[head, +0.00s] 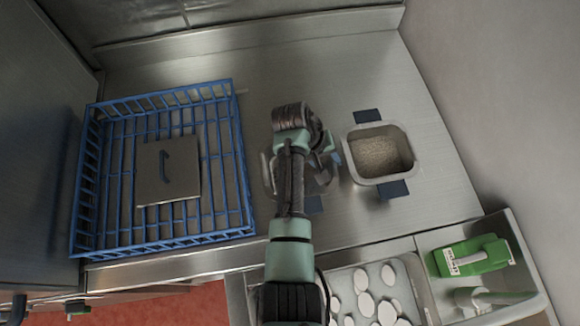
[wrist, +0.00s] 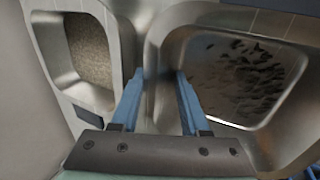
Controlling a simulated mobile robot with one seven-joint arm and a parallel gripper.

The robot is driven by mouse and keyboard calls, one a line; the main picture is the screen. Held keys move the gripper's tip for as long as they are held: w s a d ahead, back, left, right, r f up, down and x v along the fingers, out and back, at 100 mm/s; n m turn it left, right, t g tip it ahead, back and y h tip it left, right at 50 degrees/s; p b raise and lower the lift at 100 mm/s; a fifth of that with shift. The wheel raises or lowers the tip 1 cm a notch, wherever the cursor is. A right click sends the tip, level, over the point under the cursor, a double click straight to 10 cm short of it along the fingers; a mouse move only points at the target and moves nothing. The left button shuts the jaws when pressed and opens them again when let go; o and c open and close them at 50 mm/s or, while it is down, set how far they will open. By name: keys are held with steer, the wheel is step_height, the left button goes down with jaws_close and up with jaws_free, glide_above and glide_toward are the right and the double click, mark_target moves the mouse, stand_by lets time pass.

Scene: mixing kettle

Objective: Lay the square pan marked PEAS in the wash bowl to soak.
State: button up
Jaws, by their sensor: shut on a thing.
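My gripper (wrist: 159,76) is shut on the near wall of a square metal pan (wrist: 240,85) with dark flakes in it. In the head view my arm hides most of this pan (head: 268,176), and my gripper (head: 333,160) is at its right side. A second square pan (head: 402,150) with pale grainy contents stands just to the right, and also shows at left in the wrist view (wrist: 90,50). No PEAS marking is readable on either pan. The wash bowl (head: 424,292), a basin with white foam patches, is at the lower right, partly behind my arm.
A blue wire rack (head: 235,150) on the left holds a square lid (head: 168,172) with a handle. Dark tabs (head: 368,117) lie by the pans. A caddy (head: 530,255) with a green bottle (head: 468,257) and a brush stands right of the bowl. The back counter is clear.

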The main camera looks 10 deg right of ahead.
jaws_close()
step_height(320, 180, up, 12)
steer(key=p, duration=1.1)
